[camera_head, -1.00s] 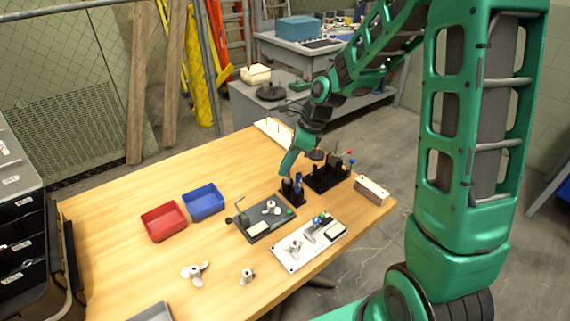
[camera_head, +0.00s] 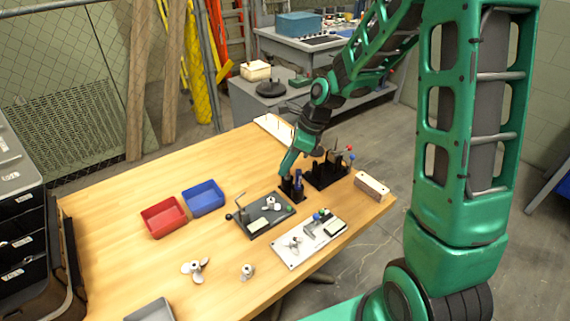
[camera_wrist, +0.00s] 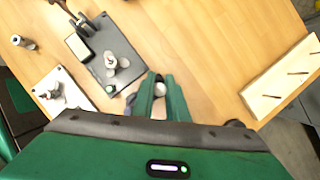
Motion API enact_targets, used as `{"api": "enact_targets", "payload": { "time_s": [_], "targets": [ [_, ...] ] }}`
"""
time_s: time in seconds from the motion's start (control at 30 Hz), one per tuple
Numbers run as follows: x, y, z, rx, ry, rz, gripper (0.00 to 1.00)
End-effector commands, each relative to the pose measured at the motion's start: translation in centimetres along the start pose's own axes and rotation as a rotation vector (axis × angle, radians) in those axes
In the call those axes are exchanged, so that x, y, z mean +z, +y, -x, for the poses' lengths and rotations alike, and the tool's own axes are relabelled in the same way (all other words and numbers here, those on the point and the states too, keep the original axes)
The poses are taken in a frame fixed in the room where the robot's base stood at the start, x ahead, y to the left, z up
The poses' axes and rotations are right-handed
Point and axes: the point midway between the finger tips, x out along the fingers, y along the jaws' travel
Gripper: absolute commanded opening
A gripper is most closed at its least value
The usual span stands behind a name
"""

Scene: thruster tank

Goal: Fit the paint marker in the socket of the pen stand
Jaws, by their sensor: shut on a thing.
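My gripper (camera_head: 286,173) points down over the small black pen stand (camera_head: 298,198) near the table's far right edge. In the wrist view its two green fingers (camera_wrist: 159,95) are closed on a pale, round-ended thing (camera_wrist: 159,89), which appears to be the paint marker seen end-on. The fingers and wrist housing hide most of it.
A black tool rack (camera_head: 327,180) stands close behind and right of the pen stand. A wooden block (camera_head: 372,187) lies farther right. A grey fixture plate (camera_head: 262,229) and a white one (camera_head: 286,256) lie in front.

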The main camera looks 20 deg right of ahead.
Motion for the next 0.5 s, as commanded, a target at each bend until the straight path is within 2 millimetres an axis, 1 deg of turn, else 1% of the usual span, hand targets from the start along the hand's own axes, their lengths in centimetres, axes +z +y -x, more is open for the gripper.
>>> {"api": "enact_targets", "payload": {
  "time_s": [0.27, 0.3, 0.37, 0.5],
  "targets": [
    [-0.04, 0.01, -0.12, 0.0, 0.0, 0.0, 0.0],
    [-0.04, 0.0, -0.12, 0.0, 0.0, 0.0, 0.2],
    [-0.04, 0.0, -0.12, 0.0, 0.0, 0.0, 0.35],
    [-0.03, 0.0, -0.11, 0.0, 0.0, 0.0, 0.35]
  ]
}}
